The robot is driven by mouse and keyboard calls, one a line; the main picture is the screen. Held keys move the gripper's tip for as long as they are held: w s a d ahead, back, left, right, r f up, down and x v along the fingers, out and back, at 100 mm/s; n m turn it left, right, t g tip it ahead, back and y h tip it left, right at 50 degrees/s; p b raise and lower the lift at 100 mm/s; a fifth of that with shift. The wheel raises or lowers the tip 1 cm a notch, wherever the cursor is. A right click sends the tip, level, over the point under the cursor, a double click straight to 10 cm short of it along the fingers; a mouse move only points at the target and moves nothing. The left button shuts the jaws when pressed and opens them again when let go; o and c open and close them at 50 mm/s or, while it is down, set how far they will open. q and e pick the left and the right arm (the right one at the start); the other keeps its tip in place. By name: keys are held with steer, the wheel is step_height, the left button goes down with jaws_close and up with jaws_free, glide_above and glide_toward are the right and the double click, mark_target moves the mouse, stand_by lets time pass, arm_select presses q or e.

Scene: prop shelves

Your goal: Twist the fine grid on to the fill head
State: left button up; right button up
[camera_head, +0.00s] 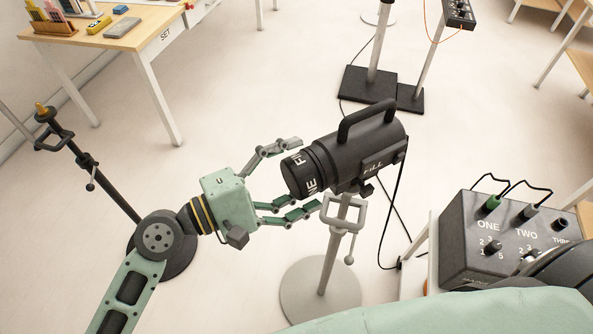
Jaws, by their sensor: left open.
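The fill head (368,152) is a black lamp with a top handle and the label "FILL", held on a grey stand. The fine grid (298,174), a short black cylinder with white lettering, sits at the lamp's front end, facing left. It looks in line with and against the head; I cannot tell whether it is locked. My left gripper (307,173), green with jointed fingers, is open, its fingers spread above and below the grid. A gap shows between the palm and the grid's front. I cannot tell whether the fingers touch it. My right gripper is not in view.
The stand's grey round base (320,291) is below the lamp. A dark control box (497,238) with knobs and cables is at right. A table marked "SET" (110,35) is at upper left. A dark stand (88,160) is at left. Cables hang behind the lamp.

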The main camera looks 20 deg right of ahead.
arm_select(q)
steer(key=shift+a, duration=0.1)
steer(key=shift+a+f, duration=0.1)
steer(key=shift+a, duration=0.05)
steer(key=s+a, duration=0.2)
steer(key=a, duration=0.9)
steer(key=shift+s+a+r, duration=0.15)
steer(key=shift+a+r, duration=0.05)
steer(key=shift+a, duration=0.05)
